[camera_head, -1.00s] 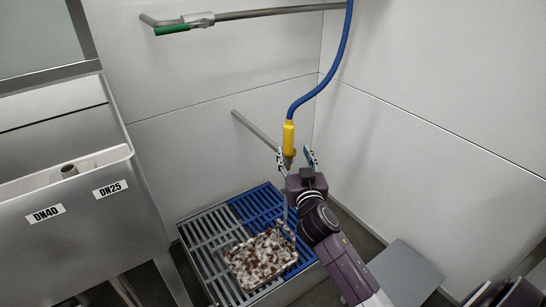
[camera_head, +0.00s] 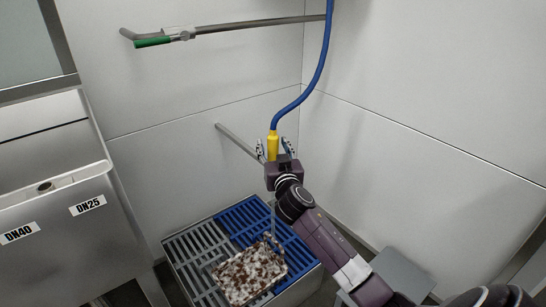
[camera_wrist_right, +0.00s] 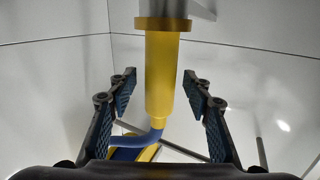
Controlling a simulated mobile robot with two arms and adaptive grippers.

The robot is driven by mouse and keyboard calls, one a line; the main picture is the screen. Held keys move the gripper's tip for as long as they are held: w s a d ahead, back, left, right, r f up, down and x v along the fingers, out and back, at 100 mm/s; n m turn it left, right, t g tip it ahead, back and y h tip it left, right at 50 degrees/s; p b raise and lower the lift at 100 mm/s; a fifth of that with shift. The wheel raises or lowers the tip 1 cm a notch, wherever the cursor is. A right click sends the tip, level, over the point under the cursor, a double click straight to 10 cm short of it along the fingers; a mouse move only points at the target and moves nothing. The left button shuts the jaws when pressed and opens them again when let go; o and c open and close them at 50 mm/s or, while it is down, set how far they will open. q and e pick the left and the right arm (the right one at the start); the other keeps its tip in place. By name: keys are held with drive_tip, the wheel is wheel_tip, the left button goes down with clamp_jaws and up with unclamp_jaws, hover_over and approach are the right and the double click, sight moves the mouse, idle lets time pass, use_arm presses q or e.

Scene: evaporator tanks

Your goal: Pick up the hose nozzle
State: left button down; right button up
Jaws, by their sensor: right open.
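The yellow hose nozzle (camera_head: 272,146) hangs upright at the end of a blue hose (camera_head: 319,66) near the back corner. My right gripper (camera_head: 274,150) is open, with its two fingers on either side of the nozzle. In the right wrist view the nozzle (camera_wrist_right: 162,75) stands between the two open fingertips (camera_wrist_right: 160,92), with a gap on each side. The nozzle's lower end is hidden behind the gripper in the head view. My left gripper is not in view.
A grated floor basin (camera_head: 196,262), grey and blue, holds a brown-and-white speckled block (camera_head: 250,275) below. A metal bar (camera_head: 238,142) slopes out from the wall behind the nozzle. A green-handled rod (camera_head: 152,42) runs above. A steel tank (camera_head: 60,235) stands at left.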

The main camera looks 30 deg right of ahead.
clamp_jaws()
drive_tip(key=shift+r, duration=0.1)
drive_tip(key=shift+r, duration=0.1)
idle(0.4)
